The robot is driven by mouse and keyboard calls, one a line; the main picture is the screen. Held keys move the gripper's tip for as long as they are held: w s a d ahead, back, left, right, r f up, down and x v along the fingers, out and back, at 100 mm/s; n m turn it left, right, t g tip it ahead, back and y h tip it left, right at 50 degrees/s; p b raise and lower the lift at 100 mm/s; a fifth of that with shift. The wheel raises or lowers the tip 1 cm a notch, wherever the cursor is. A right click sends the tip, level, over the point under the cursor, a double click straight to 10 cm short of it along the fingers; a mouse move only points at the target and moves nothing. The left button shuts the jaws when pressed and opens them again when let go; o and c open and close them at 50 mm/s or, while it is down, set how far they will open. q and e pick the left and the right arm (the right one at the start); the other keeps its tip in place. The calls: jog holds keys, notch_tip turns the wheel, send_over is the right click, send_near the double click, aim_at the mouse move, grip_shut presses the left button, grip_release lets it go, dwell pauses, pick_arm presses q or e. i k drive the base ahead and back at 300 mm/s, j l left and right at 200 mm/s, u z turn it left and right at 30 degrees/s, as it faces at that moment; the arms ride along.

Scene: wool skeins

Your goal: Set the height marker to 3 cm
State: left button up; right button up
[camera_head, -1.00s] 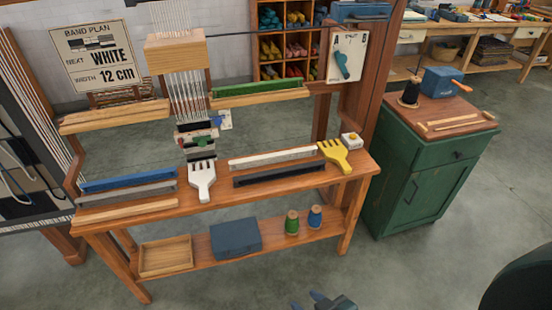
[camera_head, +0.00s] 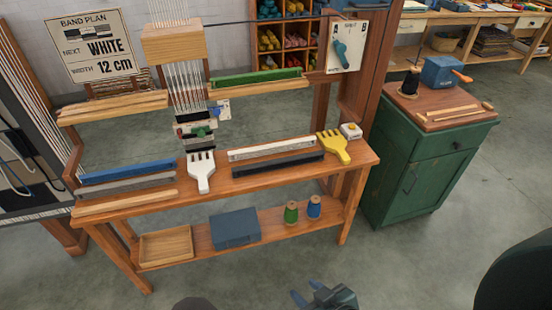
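I cannot tell for certain which part is the height marker. A small white card with a blue piece (camera_head: 222,109) sits beside the woven band (camera_head: 195,142) on the loom, with a green piece (camera_head: 200,131) close by; any scale marks are too small to read. My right gripper (camera_head: 308,292) is at the bottom edge, low in front of the bench and well apart from the loom. Its two bluish fingertips are apart, with nothing seen between them. My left gripper is not in view.
The loom's bench (camera_head: 130,210) holds a white comb (camera_head: 200,172), a yellow comb (camera_head: 334,147) and several bars. A teal lever (camera_head: 341,53) is on the right post. A green cabinet (camera_head: 420,175) stands right. The floor in front is clear.

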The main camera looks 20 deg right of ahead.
aim_at(216, 112)
jog(key=i+j, duration=0.9)
jog(key=i+l+z, duration=0.05)
jog(key=i, duration=0.1)
